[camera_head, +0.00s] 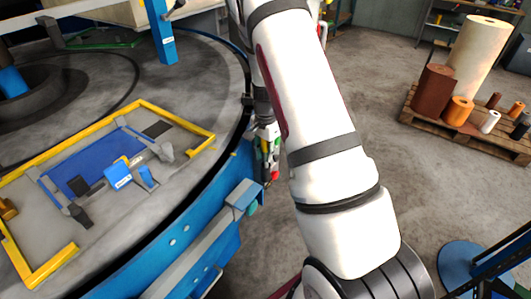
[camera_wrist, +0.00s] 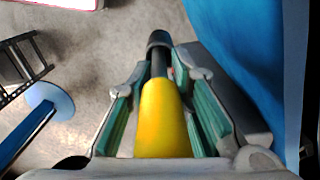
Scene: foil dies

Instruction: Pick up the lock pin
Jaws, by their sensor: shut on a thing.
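The lock pin (camera_wrist: 163,122) shows in the wrist view as a yellow tapered body with a dark rod and a dark collar at its far end. My gripper (camera_wrist: 163,88) has its green-padded fingers on either side of it and is shut on it. In the head view my gripper (camera_head: 267,152) is small and partly hidden by my arm. It is beside the blue rim of the round table, above a grey bracket. A small red part shows at its lower end. The pin itself cannot be made out clearly there.
The round table (camera_head: 215,62) carries a yellow frame (camera_head: 178,118) around a blue plate (camera_head: 85,168) with clamps. The blue side wall (camera_wrist: 245,45) is close to my gripper's right in the wrist view. A pallet (camera_head: 455,130) with rolls stands right.

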